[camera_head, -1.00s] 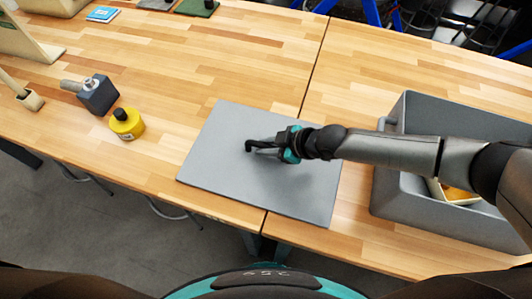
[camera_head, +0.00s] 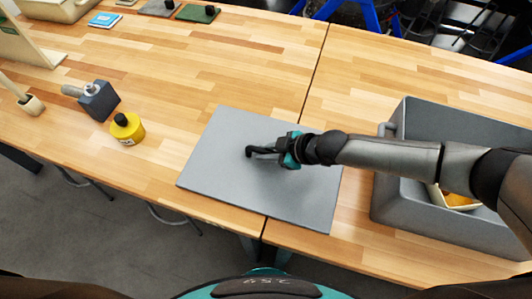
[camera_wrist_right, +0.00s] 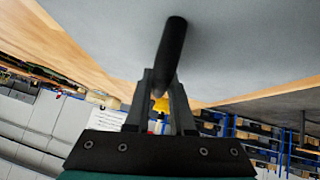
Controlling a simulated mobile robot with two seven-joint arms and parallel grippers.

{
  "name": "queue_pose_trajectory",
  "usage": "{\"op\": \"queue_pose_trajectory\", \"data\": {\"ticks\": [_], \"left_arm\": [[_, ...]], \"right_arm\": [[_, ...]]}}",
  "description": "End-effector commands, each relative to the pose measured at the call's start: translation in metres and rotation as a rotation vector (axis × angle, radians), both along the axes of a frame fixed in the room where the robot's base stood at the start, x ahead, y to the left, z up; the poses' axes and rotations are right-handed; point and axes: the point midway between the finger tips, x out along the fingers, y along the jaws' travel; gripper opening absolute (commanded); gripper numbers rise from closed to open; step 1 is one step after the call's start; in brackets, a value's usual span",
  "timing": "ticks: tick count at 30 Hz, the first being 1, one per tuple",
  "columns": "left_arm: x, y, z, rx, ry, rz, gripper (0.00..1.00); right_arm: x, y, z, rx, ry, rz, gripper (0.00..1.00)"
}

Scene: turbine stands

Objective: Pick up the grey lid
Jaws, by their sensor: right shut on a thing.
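The grey lid (camera_head: 225,165) is a flat rectangular panel with a dark handle (camera_head: 249,152) near its middle. It lies flat on the wooden table, across the seam between two tabletops; I cannot tell if it is slightly raised. My right gripper (camera_head: 262,151) comes in from the right, low over the lid, shut on the handle. In the right wrist view the dark handle (camera_wrist_right: 173,50) runs between the fingertips (camera_wrist_right: 161,84), with the lid's grey surface (camera_wrist_right: 245,45) behind it. My left gripper is not in view.
A grey bin (camera_head: 395,205) stands on the right under my right arm, with a small tray holding something orange inside. The wood beyond the lid is clear.

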Motion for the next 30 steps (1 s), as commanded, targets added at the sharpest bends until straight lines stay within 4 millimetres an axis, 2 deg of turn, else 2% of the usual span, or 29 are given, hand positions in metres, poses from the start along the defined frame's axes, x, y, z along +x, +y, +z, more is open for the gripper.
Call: {"op": "queue_pose_trajectory", "data": {"ticks": [8, 24, 30], "left_arm": [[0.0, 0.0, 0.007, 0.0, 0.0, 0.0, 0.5], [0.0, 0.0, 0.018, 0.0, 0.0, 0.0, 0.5], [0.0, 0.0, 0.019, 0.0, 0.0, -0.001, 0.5]], "right_arm": [[0.001, 0.0, 0.03, 0.004, -0.004, 0.0, 0.0], [0.002, 0.001, 0.156, 0.003, -0.007, 0.001, 0.0], [0.001, 0.0, 0.185, 0.003, -0.005, -0.001, 0.0]]}}
